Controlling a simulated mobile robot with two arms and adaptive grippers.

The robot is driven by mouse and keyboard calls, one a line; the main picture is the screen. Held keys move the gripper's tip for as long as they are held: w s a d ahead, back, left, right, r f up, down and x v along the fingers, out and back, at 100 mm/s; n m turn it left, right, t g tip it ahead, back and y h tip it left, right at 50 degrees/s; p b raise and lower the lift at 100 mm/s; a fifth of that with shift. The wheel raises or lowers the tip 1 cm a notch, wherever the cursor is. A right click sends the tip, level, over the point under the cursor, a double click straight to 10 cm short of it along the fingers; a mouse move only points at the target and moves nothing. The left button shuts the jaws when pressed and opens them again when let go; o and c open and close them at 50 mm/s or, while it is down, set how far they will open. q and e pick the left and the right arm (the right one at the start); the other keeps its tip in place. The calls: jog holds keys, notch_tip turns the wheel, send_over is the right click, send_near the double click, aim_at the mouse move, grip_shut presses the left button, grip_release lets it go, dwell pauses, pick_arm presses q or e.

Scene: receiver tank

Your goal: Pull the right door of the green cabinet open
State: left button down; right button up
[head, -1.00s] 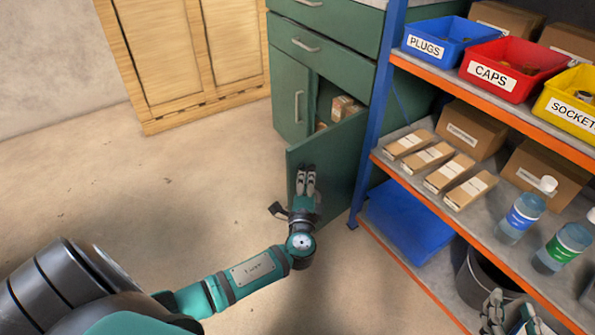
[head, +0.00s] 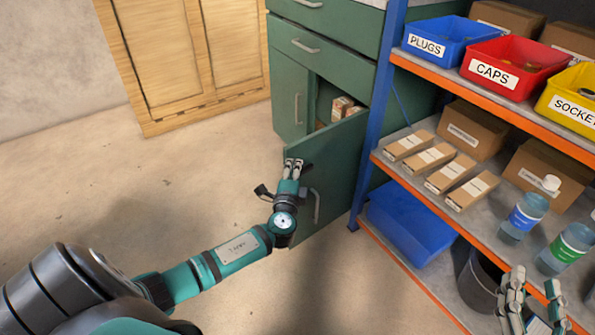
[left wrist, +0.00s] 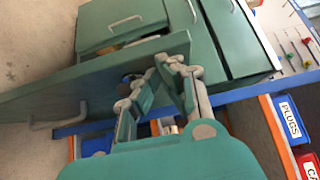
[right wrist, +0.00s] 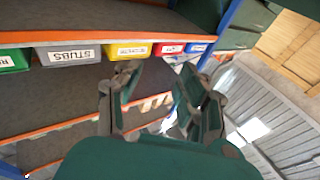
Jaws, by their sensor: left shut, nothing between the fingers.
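The green cabinet (head: 330,62) has its right door (head: 335,160) standing well open, swung out toward me. Its handle (head: 316,206) shows on the door's outer face and is not held. The door also shows in the left wrist view (left wrist: 60,90), with the handle (left wrist: 60,118) to the left of my fingers. My left gripper (head: 294,163) is shut and empty, at the door's free edge; I cannot tell whether it touches the door. My right gripper (head: 532,282) is open and empty, low in front of the shelf.
Cartons (head: 343,106) sit inside the cabinet. The left door (head: 288,95) is closed. A blue-posted shelf (head: 382,100) with bins, boxes and bottles stands close on the right. A blue crate (head: 410,225) and a dark bucket (head: 478,280) are below. The floor on the left is clear.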

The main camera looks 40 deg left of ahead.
pick_arm(q)
jog(key=shift+m+h, duration=0.3)
jog(key=shift+h, duration=0.1)
jog(key=a, duration=0.2)
jog(key=w+a+b, duration=0.1)
jog(key=a, duration=0.1)
jog(key=a+b, duration=0.1)
jog(key=shift+w+a, duration=0.25)
jog(key=shift+a, duration=0.15)
pick_arm(e)
jog(key=s+r+t+y, duration=0.2)
jog(key=s+r+t, duration=0.3)
jog(key=r, duration=0.4)
jog(key=shift+t+y, duration=0.4)
jog(key=shift+t, duration=0.5)
jog(key=shift+s, duration=0.1)
